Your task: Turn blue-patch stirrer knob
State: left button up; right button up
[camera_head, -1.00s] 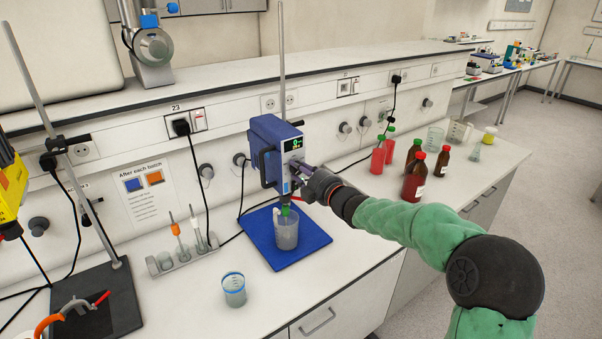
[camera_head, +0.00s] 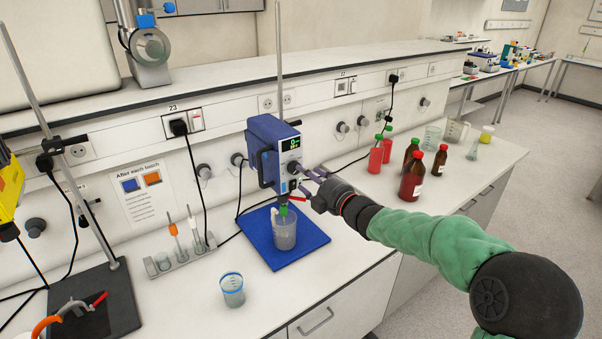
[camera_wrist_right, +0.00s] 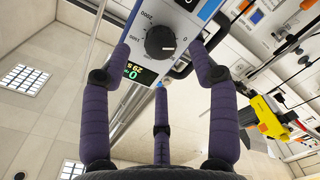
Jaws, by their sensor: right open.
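A blue overhead stirrer (camera_head: 268,150) with a grey front panel and a lit green display hangs on a tall rod. Its round black knob (camera_head: 292,168) is on the panel below the display. In the right wrist view the knob (camera_wrist_right: 160,42) has a white mark and printed numbers around it. A blue patch (camera_wrist_right: 209,8) shows on the panel near it. My right gripper (camera_head: 304,178) is open just in front of the panel. Its purple fingers are spread, with the knob visible between them and apart from them. My left gripper is out of view.
A beaker (camera_head: 285,232) stands under the stirrer on a blue mat (camera_head: 303,250). Another beaker (camera_head: 232,290) stands in front left. Brown bottles (camera_head: 412,176) and red bottles (camera_head: 376,158) stand to the right. A rack (camera_head: 180,258) with upright tools is at left.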

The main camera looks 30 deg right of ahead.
jog(key=s, duration=0.7)
jog(key=shift+d, duration=0.3)
